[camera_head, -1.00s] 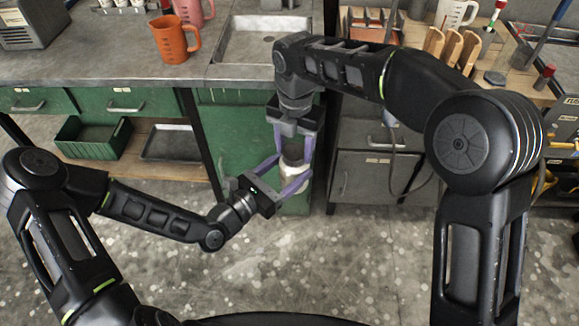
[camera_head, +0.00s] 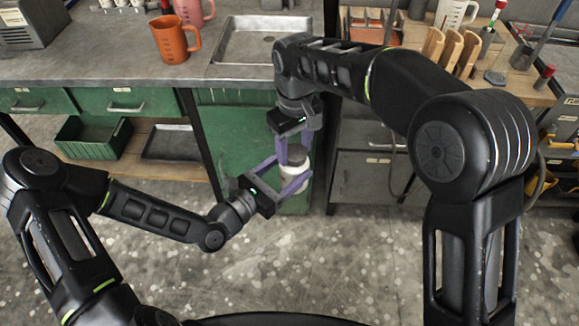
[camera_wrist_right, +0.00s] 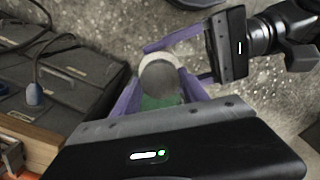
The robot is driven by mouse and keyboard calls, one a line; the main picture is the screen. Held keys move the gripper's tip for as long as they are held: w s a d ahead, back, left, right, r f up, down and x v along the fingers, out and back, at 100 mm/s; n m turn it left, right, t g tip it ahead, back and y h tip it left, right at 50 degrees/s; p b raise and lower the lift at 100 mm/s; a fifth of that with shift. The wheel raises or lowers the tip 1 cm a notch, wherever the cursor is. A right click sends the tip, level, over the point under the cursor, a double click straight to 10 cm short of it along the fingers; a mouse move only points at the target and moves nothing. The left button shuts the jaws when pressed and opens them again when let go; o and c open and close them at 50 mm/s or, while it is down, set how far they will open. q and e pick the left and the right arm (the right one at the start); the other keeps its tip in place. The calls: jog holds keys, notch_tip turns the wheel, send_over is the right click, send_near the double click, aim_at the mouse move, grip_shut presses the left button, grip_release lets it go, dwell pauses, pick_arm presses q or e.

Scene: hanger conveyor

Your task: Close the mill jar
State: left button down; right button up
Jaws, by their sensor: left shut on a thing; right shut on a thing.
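The white mill jar (camera_head: 294,174) is held upright in mid-air between the purple fingers of my left gripper (camera_head: 288,178), which is shut around its side. The dark grey lid (camera_head: 298,158) is at the jar's mouth, between the purple fingers of my right gripper (camera_head: 294,150), which is shut on it from above. In the right wrist view, the lid (camera_wrist_right: 163,84) covers most of the jar, and the jar's pale rim (camera_wrist_right: 158,58) shows past its edge. I cannot tell whether the lid is fully seated.
A green cabinet (camera_head: 228,150) and a grey drawer unit (camera_head: 370,180) stand behind the grippers. The counter above bears an orange mug (camera_head: 175,40) and a metal tray (camera_head: 250,45). Speckled floor (camera_head: 330,270) is clear in front.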

jog(key=m, duration=0.5)
jog(key=shift+m, duration=0.3)
jog(key=m, duration=0.9)
jog(key=shift+m, duration=0.4)
jog(key=o, duration=1.5)
jog(key=shift+o, duration=0.2)
jog(key=shift+r, duration=2.25)
jog(key=shift+c, duration=0.3)
